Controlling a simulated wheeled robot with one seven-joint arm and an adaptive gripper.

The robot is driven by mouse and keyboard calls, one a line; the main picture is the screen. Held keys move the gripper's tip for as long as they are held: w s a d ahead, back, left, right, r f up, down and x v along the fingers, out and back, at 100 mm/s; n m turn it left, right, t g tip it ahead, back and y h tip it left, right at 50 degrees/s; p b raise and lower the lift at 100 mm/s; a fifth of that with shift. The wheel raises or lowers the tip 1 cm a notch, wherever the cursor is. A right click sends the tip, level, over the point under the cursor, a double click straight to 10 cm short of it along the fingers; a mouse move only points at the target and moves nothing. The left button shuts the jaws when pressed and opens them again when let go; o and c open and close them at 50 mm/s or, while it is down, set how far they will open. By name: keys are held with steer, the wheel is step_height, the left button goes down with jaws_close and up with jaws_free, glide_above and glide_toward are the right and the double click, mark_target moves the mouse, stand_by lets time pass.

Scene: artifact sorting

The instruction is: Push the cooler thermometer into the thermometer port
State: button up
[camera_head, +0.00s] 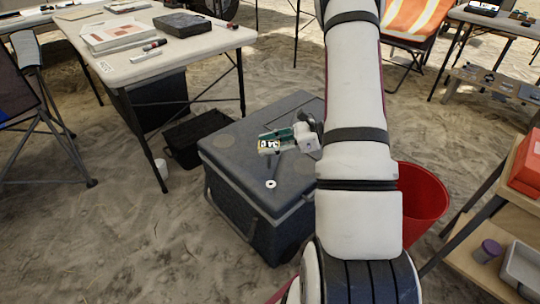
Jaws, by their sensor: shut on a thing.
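The cooler (240,205) is a dark grey box with a lid, standing on the sand. A small white ring with a dark centre, which looks like the thermometer port (271,184), is on the cooler near its front edge. The cooler thermometer (268,146) has a pale face with dark digits and a green part behind it. My gripper (285,138) is shut on it, and it appears above the lid, behind the ring in the picture. I cannot make out its stem or its height above the lid. My arm hides the right part of the cooler.
A red bucket (422,203) stands right of the cooler, partly behind my arm. A black crate (196,137) lies to its left, below a table (185,48) with papers and a dark case. A wooden shelf (474,222) is at the right. Open sand lies front left.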

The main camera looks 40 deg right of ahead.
steer(key=shift+s+d+f, duration=0.1)
steer(key=shift+s+d, duration=0.05)
steer(key=shift+d, duration=0.1)
stand_by(0.3)
steer(key=shift+f+b, duration=2.05)
steer(key=shift+f, duration=0.9)
steer(key=shift+f+b, duration=2.1)
steer(key=shift+f, duration=1.75)
steer(key=o, duration=1.2)
steer(key=v, duration=1.2)
